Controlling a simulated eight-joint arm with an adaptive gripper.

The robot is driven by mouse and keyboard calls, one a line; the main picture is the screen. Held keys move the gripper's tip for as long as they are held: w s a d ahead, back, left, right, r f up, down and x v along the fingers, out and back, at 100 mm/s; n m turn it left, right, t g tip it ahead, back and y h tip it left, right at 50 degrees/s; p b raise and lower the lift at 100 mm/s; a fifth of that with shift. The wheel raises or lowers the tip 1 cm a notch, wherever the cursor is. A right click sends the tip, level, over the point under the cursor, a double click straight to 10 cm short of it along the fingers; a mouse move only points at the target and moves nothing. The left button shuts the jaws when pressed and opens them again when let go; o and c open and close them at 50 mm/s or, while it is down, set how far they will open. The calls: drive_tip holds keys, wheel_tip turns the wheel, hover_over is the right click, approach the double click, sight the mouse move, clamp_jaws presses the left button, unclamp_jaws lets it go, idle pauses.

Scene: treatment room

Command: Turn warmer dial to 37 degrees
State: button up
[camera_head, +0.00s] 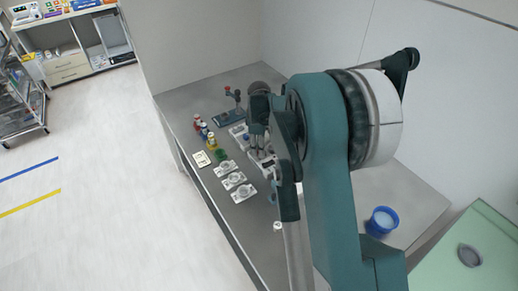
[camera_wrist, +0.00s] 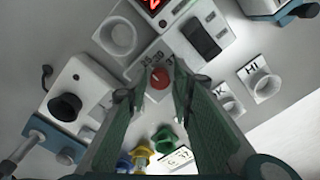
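The warmer dial is a small red knob (camera_wrist: 160,77) on a white panel (camera_wrist: 146,64) in the wrist view, with printed numbers around its far side, too small to read surely. My gripper (camera_wrist: 155,90) has its two green fingers apart, one on each side of the knob. Gaps show beside the knob, and I cannot tell how high the tips are above it. A red lit display (camera_wrist: 153,4) is cut off at the top edge. In the head view my gripper (camera_head: 259,151) points down over the white warmer (camera_head: 266,164), partly hiding it.
A black switch (camera_wrist: 203,38) sits on the white unit. A white box with a black knob (camera_wrist: 65,107) is left. A blue cup (camera_head: 382,221) stands right.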

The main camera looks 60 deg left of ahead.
drive_tip(key=c, duration=0.5)
drive_tip(key=shift+m+b, duration=0.3)
drive_tip(key=shift+m, duration=0.2)
drive_tip(key=m+b, duration=0.1)
drive_tip(key=m, duration=0.1)
drive_tip(key=shift+m, duration=0.4)
drive_tip(key=m+b, duration=0.1)
drive_tip(key=m, duration=0.2)
drive_tip(key=shift+m+b, duration=0.3)
drive_tip(key=m+b, duration=0.1)
drive_tip(key=m, duration=0.3)
drive_tip(key=shift+m+b, duration=0.4)
drive_tip(key=shift+m, duration=1.8)
